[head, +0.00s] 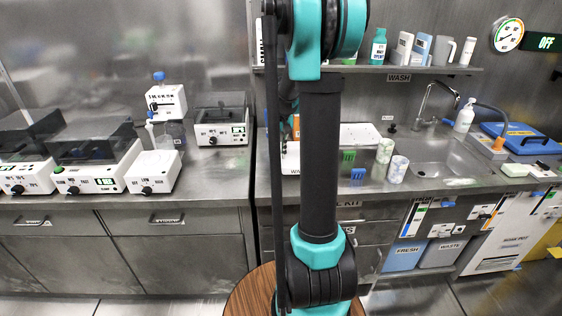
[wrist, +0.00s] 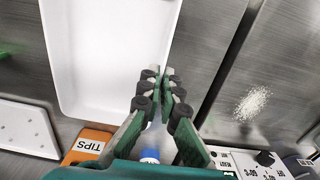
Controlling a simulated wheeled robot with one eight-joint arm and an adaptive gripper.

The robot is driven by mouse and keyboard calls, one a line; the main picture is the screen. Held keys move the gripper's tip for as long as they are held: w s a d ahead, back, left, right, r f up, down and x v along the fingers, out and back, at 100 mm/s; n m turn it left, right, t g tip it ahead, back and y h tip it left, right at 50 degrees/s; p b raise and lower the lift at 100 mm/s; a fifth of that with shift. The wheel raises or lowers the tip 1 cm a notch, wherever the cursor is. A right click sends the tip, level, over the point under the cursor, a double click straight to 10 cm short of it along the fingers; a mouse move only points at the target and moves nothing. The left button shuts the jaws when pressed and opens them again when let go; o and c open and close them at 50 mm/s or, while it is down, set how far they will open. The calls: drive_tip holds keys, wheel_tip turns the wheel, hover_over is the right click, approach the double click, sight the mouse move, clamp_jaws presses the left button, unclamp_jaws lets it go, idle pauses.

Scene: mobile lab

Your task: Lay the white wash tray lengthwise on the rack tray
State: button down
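The white wash tray (wrist: 108,50) fills the upper middle of the wrist view, its open inside facing the camera. My gripper (wrist: 162,76) is at its right-hand wall, with one finger on the inside and one on the outside. The fingers are close together and look shut on that wall. Whether the tray is lifted off the bench cannot be told. In the head view a white tray surface (head: 360,134) shows on the bench behind my arm, which hides much of it and my gripper. I cannot clearly pick out the rack tray.
A dotted white panel (wrist: 22,128) and an orange TIPS box (wrist: 86,146) lie near the tray. A blue-capped bottle (wrist: 150,156) is below the gripper. White grains (wrist: 252,103) lie on the steel bench. Two patterned cups (head: 397,169) stand before the sink (head: 440,152).

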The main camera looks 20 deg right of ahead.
drive_tip(key=shift+f, duration=2)
drive_tip(key=shift+f, duration=0.15)
drive_tip(key=c, duration=1.7)
unclamp_jaws()
